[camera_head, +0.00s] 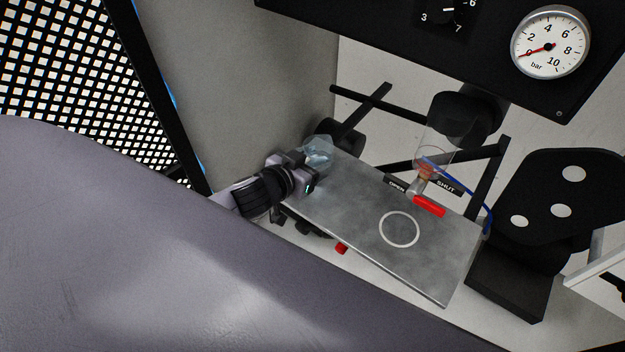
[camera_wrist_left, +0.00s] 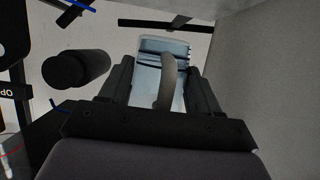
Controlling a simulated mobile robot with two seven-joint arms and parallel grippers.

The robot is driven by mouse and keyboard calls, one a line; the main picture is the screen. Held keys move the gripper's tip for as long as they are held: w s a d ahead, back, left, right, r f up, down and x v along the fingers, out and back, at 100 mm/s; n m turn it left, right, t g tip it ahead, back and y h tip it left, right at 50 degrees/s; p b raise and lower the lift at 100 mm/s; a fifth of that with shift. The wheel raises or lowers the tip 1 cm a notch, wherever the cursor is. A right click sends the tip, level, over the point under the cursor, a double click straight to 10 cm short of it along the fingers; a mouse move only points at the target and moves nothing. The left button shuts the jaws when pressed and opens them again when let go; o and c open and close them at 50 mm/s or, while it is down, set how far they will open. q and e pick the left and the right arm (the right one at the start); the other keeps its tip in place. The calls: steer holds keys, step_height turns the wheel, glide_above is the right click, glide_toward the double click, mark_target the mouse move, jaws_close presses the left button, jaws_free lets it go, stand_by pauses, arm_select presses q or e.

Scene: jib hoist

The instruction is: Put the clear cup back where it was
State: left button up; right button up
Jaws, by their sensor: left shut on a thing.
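The clear cup (camera_head: 319,150) is a see-through, bluish cup at the left end of the grey metal plate (camera_head: 350,215). My left gripper (camera_head: 305,172) is shut on it. In the left wrist view the cup (camera_wrist_left: 147,76) sits between the two dark fingers (camera_wrist_left: 155,90), with a curved grey piece in front of it. I cannot tell whether the cup touches the plate. A white ring (camera_head: 381,229) is marked on the plate, and nothing stands on it. My right gripper is not in view.
A red lever (camera_head: 429,206) with OPEN and SHUT labels lies at the plate's back edge, below a clear bowl (camera_head: 436,150) under a black fitting (camera_head: 465,115). A pressure gauge (camera_head: 550,43) is above right. A grey wall (camera_head: 250,80) rises behind my left gripper.

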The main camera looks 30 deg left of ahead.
arm_select(q)
step_height(320, 180, down, 5)
steer(key=shift+f+b, duration=0.15)
steer(key=shift+b, duration=0.6)
steer(key=shift+f, duration=0.35)
steer(key=o, duration=1.2)
steer(key=shift+c, duration=0.2)
